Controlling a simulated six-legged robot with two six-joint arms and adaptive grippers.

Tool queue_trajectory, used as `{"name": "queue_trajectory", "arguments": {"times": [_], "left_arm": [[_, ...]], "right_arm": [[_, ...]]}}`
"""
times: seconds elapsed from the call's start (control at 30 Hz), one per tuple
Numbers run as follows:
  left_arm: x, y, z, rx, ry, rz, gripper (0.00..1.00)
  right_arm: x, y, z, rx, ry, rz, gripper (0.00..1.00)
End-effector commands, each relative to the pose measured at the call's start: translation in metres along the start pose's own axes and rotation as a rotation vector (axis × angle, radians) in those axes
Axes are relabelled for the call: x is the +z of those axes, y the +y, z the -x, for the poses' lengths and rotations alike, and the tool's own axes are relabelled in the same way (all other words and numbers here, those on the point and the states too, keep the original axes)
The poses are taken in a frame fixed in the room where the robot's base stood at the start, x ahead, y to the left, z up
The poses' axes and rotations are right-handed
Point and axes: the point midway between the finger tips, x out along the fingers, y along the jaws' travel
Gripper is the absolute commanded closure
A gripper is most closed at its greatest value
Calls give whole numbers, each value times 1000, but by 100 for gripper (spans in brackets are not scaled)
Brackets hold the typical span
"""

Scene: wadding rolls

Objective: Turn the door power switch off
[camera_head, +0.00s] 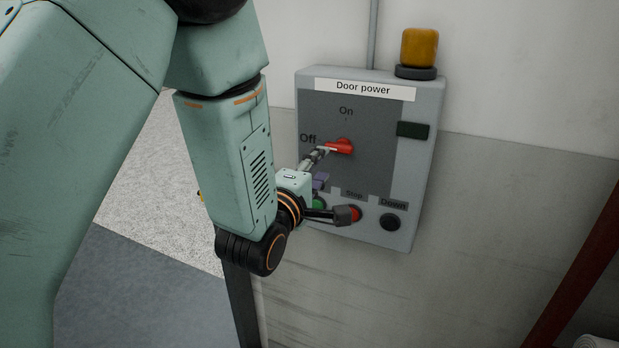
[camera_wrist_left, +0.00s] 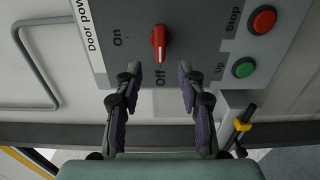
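The door power switch is a red rotary knob (camera_head: 341,146) on a grey control box (camera_head: 420,165). In the head view, the label On is above it and Off to its left. Its handle lies lengthwise toward Off, with a pale mark at that end; the left wrist view also shows the knob (camera_wrist_left: 159,43). My left gripper (camera_head: 335,182) is in front of the box's lower left part, with one finger close to the knob. In the left wrist view the gripper (camera_wrist_left: 159,84) is open and empty, with the knob beyond its fingertips. Contact cannot be told. My right gripper is not in view.
A red stop button (camera_head: 355,214), partly hidden by a finger, a green button (camera_wrist_left: 243,67) and a black Down button (camera_head: 390,222) are below the knob. An amber lamp (camera_head: 420,46) tops the box. A dark red post (camera_head: 575,285) stands at right.

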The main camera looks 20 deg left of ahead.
Motion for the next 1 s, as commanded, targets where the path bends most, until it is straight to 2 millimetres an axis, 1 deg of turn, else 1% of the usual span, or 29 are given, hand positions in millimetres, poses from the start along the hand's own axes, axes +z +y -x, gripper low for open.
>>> {"name": "queue_trajectory", "arguments": {"times": [0.03,0.1,0.2,0.3,0.43,0.87,0.97,1.0], "left_arm": [[0,-1,10,-3,0,-1,60],[0,-1,20,-3,0,-1,60],[0,0,32,-2,0,0,60],[0,0,39,-1,0,1,60],[0,0,43,-1,0,1,60],[0,0,43,-1,0,-2,60],[0,-1,43,-5,0,-47,60],[0,-4,43,-16,1,-89,60]], "right_arm": [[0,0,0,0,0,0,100],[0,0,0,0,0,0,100],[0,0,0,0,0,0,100],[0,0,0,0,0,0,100],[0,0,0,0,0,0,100],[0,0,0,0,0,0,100],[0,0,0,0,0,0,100],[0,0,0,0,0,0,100]]}}
